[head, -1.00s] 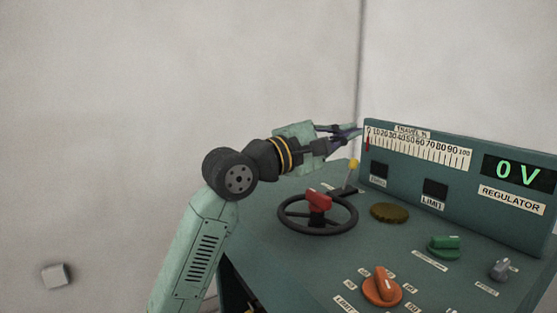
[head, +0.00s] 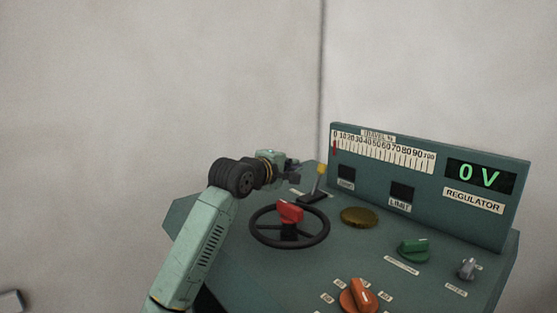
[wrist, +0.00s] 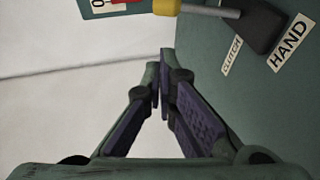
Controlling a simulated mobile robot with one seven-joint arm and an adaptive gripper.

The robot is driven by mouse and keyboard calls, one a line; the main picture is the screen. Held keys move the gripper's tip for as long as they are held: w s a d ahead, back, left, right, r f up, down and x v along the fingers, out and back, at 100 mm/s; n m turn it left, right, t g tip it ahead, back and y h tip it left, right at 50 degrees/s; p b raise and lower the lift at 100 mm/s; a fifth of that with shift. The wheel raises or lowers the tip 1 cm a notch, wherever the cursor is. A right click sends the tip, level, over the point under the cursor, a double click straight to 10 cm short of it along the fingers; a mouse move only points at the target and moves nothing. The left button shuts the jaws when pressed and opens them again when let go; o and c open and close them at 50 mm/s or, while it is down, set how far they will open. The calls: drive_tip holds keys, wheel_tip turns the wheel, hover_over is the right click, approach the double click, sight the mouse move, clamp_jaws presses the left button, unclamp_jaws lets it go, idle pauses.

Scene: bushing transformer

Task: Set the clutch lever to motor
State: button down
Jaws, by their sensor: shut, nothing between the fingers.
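The clutch lever (head: 318,182) has a yellow knob on a grey rod and a dark base, and stands at the back left of the green console. In the wrist view its knob (wrist: 166,6) and rod show at the top edge, with the base at the upper right beside the CLUTCH and HAND labels (wrist: 289,43). A motor label is not visible. My gripper (head: 294,172) is shut and empty, just left of the lever in the head view. In the wrist view its fingertips (wrist: 163,75) are together, apart from the knob in the picture.
The upright regulator panel (head: 430,185) rises behind, reading 0 V. Green (head: 413,250) and orange (head: 359,296) knobs sit nearer the front.

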sight(318, 180)
drive_tip(key=shift+w+d+f, duration=0.1)
drive_tip(key=shift+w+d, duration=0.05)
drive_tip(key=shift+d, duration=0.5)
drive_tip(key=shift+w+d+f, duration=0.1)
drive_tip(key=shift+w+d, duration=0.05)
drive_tip(key=shift+d, duration=0.45)
drive_tip(key=w+d+g+y+p, duration=0.1)
drive_tip(key=w+d+g+p, duration=0.1)
drive_tip(key=shift+r+m+y+p, duration=0.3)
drive_tip(key=shift+m+y+p, duration=0.1)
drive_tip(key=shift+a, duration=0.1)
